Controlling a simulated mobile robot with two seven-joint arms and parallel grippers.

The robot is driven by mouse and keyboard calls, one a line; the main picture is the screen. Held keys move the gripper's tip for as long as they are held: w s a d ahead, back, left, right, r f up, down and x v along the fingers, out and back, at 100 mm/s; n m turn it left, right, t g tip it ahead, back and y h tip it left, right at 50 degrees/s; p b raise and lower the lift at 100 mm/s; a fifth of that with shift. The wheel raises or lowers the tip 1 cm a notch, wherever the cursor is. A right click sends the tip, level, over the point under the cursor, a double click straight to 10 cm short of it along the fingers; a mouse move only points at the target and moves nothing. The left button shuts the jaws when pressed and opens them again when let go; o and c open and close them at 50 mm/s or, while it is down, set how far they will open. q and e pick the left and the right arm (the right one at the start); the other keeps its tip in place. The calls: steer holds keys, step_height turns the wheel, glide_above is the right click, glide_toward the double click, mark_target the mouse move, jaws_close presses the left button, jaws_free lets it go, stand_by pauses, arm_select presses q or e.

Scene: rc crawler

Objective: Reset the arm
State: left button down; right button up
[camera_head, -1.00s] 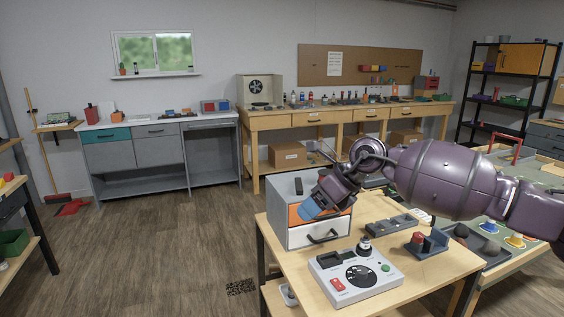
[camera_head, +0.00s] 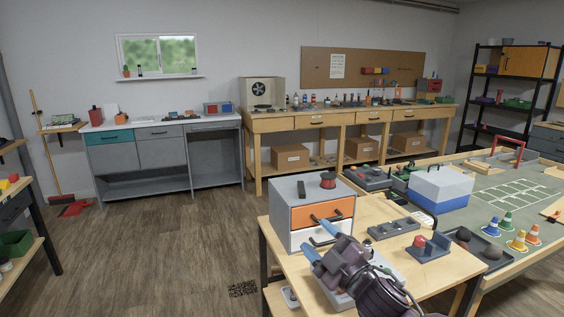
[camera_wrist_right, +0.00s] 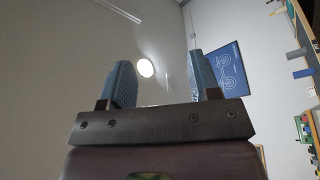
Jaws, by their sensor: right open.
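My right arm comes up from the bottom edge of the head view, and its purple gripper (camera_head: 316,264) with blue fingers is in front of the small drawer cabinet, over the control panel. The right wrist view shows both blue fingers (camera_wrist_right: 163,80) apart with nothing between them, facing a wall and ceiling. The grey control panel (camera_head: 388,268) is mostly hidden behind my arm. My left gripper is not in view.
The small cabinet (camera_head: 287,218) with an orange drawer (camera_head: 322,213) stands on the wooden table (camera_head: 442,270). A grey tray (camera_head: 393,228) and a dark holder with a red part (camera_head: 428,247) lie to the right. A white and blue box (camera_head: 440,188) stands behind.

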steer(key=s+d+f+m+g+h, duration=0.1)
steer(key=s+d+f+m+h, duration=0.4)
steer(key=f, duration=0.4)
steer(key=s+d+f+m+g+h, duration=0.1)
steer(key=s+d+f+m+h, duration=0.3)
steer(key=s+d+f+m, duration=0.45)
steer(key=s+d+f+m+g+h, duration=0.1)
steer(key=s+d+f+g, duration=0.1)
steer(key=s+f, duration=0.5)
steer(key=s+d+f+m+g+h, duration=0.1)
steer(key=s+d+f+m+h, duration=0.1)
steer(key=s+d+f, duration=0.2)
steer(key=s+f, duration=0.3)
steer(key=s, duration=0.5)
steer(key=shift+f+g+p, duration=0.2)
steer(key=shift+g+p, duration=0.2)
